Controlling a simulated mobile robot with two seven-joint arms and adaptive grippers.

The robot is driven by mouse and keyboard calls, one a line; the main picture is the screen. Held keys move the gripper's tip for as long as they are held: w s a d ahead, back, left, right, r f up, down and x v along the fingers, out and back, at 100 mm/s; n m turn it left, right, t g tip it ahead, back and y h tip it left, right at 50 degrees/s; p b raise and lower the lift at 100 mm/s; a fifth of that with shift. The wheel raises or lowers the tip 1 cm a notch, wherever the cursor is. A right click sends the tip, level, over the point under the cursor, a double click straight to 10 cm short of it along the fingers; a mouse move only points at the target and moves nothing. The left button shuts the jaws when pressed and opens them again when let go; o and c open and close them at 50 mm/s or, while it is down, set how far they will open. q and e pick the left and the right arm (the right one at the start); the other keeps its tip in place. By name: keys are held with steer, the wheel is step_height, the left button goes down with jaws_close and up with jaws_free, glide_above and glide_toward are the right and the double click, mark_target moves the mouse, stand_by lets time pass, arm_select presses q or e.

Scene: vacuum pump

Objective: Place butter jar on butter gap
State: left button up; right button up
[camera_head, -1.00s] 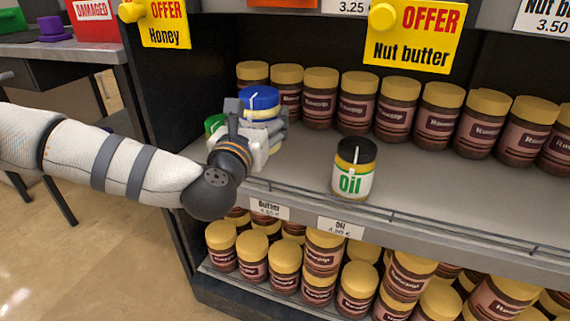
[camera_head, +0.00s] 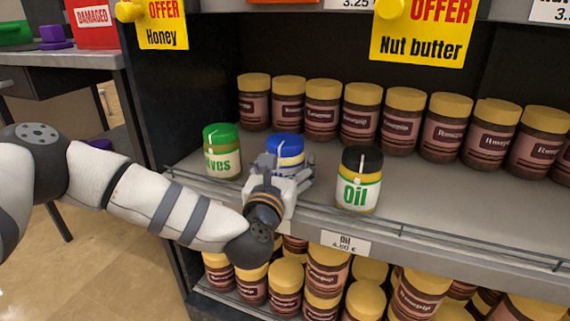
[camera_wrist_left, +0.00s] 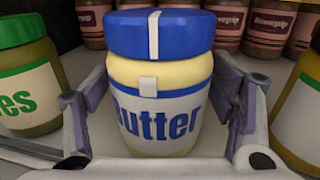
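The butter jar, with a blue lid and pale yellow contents (camera_head: 287,146), is between the green-lidded olives jar (camera_head: 222,152) and the black-lidded oil jar (camera_head: 359,182) on the shelf. It looks upright; its base is hidden in the head view by my left gripper (camera_head: 283,180). In the left wrist view, the butter jar (camera_wrist_left: 158,85) fills the space between the two fingers of my left gripper (camera_wrist_left: 160,100). The fingers sit close against its sides. I cannot tell whether its base touches the shelf. My right gripper is not in view.
A row of brown jars with yellow lids (camera_head: 363,112) stands at the back of the shelf (camera_head: 440,200). A low wire rail (camera_head: 400,228) runs along the front edge. Open shelf lies right of the oil jar. More brown jars fill the shelf below.

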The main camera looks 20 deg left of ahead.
arm_select(q)
steer(key=shift+r, duration=0.2)
steer(key=shift+s+d, duration=0.1)
steer(key=shift+s, duration=0.25)
steer(key=s+d+p, duration=0.1)
steer(key=s+p, duration=0.1)
steer(key=s, duration=0.9)
steer(key=shift+s+d+p, duration=0.15)
steer(key=shift+p, duration=0.2)
